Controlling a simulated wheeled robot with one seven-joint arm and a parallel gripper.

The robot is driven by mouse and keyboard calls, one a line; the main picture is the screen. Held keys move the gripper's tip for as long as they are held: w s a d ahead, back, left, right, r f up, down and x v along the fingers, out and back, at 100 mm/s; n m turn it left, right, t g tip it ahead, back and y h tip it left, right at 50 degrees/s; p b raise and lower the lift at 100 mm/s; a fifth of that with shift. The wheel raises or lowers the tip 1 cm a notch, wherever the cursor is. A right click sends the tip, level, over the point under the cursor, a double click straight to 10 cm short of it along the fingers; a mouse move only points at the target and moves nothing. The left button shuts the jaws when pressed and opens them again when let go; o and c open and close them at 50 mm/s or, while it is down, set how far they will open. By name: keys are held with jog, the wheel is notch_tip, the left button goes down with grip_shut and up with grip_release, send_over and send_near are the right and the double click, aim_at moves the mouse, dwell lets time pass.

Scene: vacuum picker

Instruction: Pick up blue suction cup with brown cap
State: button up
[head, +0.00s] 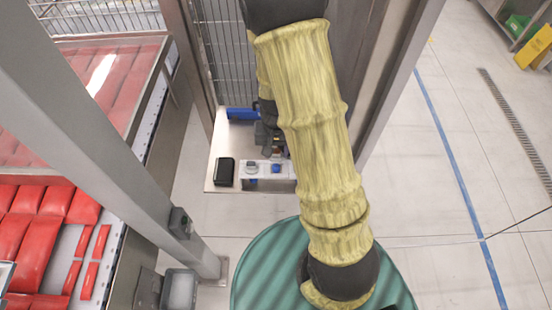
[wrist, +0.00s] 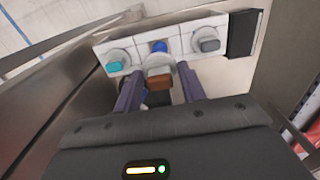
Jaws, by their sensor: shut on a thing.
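The suction cup with the brown cap (wrist: 160,82) is between the two fingers of my gripper (wrist: 160,90) in the wrist view. A pale round part shows around its cap, and its lower part is mostly hidden. My gripper is shut on it, one finger on each side. In the head view my gripper (head: 268,138) is over the shelf, largely hidden by my arm. The white holder (wrist: 133,49) is just beyond the held cup; whether the cup still touches it is unclear.
The holder bears a teal-capped cup (wrist: 115,66), a grey-capped cup (wrist: 208,44) and a blue piece (wrist: 158,46). A black box (wrist: 243,33) stands at its right end. In the head view a blue object (head: 241,113) lies farther back on the shelf (head: 216,150), near a wire mesh.

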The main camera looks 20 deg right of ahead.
jog(key=shift+r, duration=1.5)
jog(key=shift+w, duration=0.1)
jog(key=shift+s, duration=0.2)
jog(key=shift+w, duration=0.1)
